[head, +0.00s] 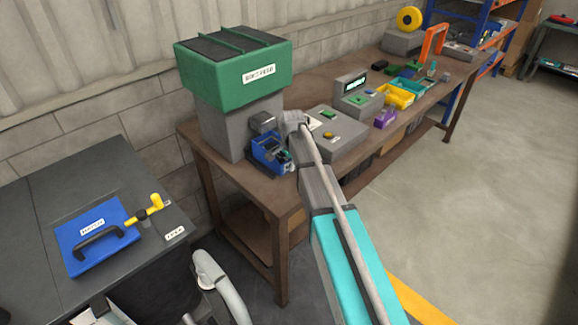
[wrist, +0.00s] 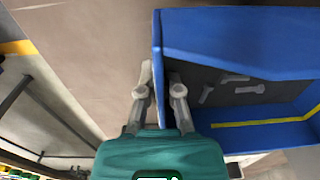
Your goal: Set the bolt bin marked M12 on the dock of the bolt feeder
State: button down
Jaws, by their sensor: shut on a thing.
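The blue bolt bin (head: 264,158) is at the front of the bolt feeder, close to its grey base. In the wrist view the bin (wrist: 235,40) holds several grey bolts and has a yellow stripe inside. No M12 mark is readable. My gripper (wrist: 160,88) is shut on one wall of the bin, a finger on each side. The bolt feeder (head: 235,78) has a green hopper on a grey body at the near end of the brown bench. Its dock is hidden or cannot be told apart behind the bin, so I cannot tell whether the bin rests on it.
A grey box with buttons (head: 338,138) stands on the bench (head: 300,86) just right of my arm. Yellow bins (head: 398,95), a purple bin (head: 385,118) and an orange frame (head: 433,42) are farther along. A dark cabinet (head: 60,205) with a blue plate stands left. The floor at right is clear.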

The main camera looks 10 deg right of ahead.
jog(key=shift+f+b, duration=0.4)
jog(key=c, duration=0.7)
grip_release()
jog(key=shift+r, duration=0.1)
